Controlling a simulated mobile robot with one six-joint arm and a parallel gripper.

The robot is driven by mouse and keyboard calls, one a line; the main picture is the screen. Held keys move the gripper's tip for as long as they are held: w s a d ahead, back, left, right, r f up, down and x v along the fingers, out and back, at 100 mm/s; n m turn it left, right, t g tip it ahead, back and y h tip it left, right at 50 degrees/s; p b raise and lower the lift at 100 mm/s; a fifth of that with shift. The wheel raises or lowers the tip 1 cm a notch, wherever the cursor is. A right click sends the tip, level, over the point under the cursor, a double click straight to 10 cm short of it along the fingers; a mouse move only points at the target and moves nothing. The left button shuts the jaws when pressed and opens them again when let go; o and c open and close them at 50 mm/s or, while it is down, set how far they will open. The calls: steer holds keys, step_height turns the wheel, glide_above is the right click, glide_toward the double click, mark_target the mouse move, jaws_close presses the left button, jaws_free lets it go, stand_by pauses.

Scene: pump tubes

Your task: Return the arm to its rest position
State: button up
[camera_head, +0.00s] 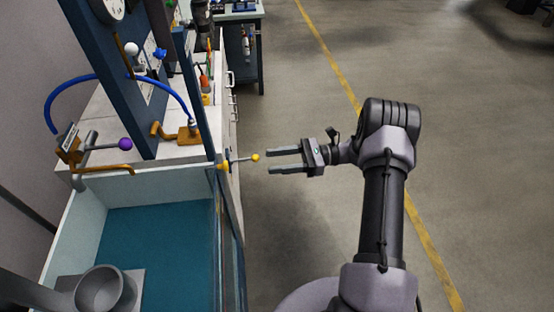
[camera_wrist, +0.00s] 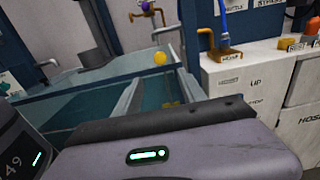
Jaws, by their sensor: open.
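My gripper (camera_head: 285,160) is in the head view, held out to the left from my arm over the open floor. Its two fingers are parallel and apart, with nothing between them. A yellow-knobbed lever (camera_head: 255,157) on the tank's right edge lies just left of the fingertips, with a small gap. The yellow knob also shows in the wrist view (camera_wrist: 160,58), beyond the gripper. In the wrist view the fingers (camera_wrist: 155,82) reach toward the tank on either side of the knob.
A tank (camera_head: 165,245) with blue-green inside and a grey cylinder (camera_head: 103,290) stands at the left. Behind it are a dark blue frame, a blue hose (camera_head: 72,83) and a purple-knobbed lever (camera_head: 124,144). The floor (camera_head: 480,150) to the right is clear.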

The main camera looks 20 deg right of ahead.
steer(key=s+a+r+n+g+h, duration=0.2)
steer(key=s+a+r+n+h, duration=0.25)
steer(key=r, duration=0.25)
steer(key=s+a+r+n+g+h, duration=0.3)
steer(key=s+a+r+n, duration=0.15)
steer(key=r, duration=0.35)
steer(key=s+r+n+t+h, duration=0.3)
steer(key=s+h, duration=0.1)
steer(key=s, duration=0.4)
steer(key=s+r+n+t+h, duration=0.3)
steer(key=s+t+h, duration=0.1)
steer(key=s, duration=0.4)
steer(key=shift+d+r+n, duration=0.15)
steer(key=shift+d+n, duration=0.15)
steer(key=shift+n, duration=0.1)
